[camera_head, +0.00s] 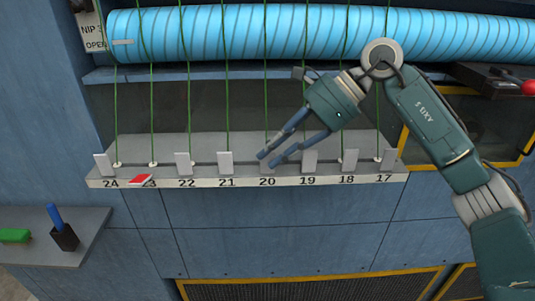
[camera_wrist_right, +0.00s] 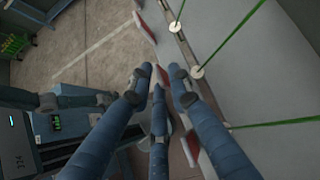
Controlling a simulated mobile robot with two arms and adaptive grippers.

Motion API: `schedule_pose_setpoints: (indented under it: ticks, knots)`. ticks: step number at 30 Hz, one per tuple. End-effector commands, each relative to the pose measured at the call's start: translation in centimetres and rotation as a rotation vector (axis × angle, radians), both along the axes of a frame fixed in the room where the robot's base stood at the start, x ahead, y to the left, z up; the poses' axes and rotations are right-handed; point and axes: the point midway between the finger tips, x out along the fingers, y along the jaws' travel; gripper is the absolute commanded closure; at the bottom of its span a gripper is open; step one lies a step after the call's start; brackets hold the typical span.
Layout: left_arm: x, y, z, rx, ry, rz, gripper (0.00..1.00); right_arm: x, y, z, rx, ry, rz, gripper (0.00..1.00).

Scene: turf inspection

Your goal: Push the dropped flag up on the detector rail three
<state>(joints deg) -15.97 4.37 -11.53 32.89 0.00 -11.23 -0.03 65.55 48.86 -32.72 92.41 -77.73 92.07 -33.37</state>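The detector rail (camera_head: 245,182) is a pale strip numbered 24 to 17 from left to right. At 23 the flag (camera_head: 141,180) lies tipped forward with its red face up; the other flags, such as the one at 22 (camera_head: 183,163), stand upright with grey faces. My right gripper (camera_head: 268,159) is in front of the flag at 20, well right of the red one, its fingers apart and empty. Its spread fingers also show in the right wrist view (camera_wrist_right: 160,76). What looks like my left gripper (camera_wrist_right: 85,98) is at the left there; its finger state is unclear.
Green cords (camera_head: 226,90) rise from the rail past a blue ribbed roll (camera_head: 300,32). A side shelf (camera_head: 35,225) holds a green block (camera_head: 15,235) and a dark cup (camera_head: 64,237) with a blue stick. The panel below the rail is clear.

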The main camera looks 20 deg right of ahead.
Motion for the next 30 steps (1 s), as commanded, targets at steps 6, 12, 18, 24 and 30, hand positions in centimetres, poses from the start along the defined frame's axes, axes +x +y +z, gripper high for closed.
schedule_pose_setpoints:
  ticks: [6,12,18,24,30]
  knots:
    - [0.0,-0.1,0.0,-0.001,0.000,0.000,0.64,-0.8,-3.3,3.6,0.000,-0.003,-0.003,0.82]
    - [0.0,-0.1,0.0,-0.001,0.000,0.000,0.64,-1.4,-5.7,6.1,0.001,-0.003,-0.002,0.82]
    - [0.0,-0.1,0.0,-0.001,0.000,0.000,0.64,-1.8,-6.7,7.1,0.001,0.000,0.000,0.82]
    - [0.0,-0.1,0.0,-0.001,0.000,0.000,0.64,-1.8,-6.8,7.2,0.000,0.001,0.001,0.82]
    - [0.0,-0.2,0.4,-0.002,0.000,0.000,0.64,-1.8,-6.8,7.1,0.000,0.001,0.001,0.82]
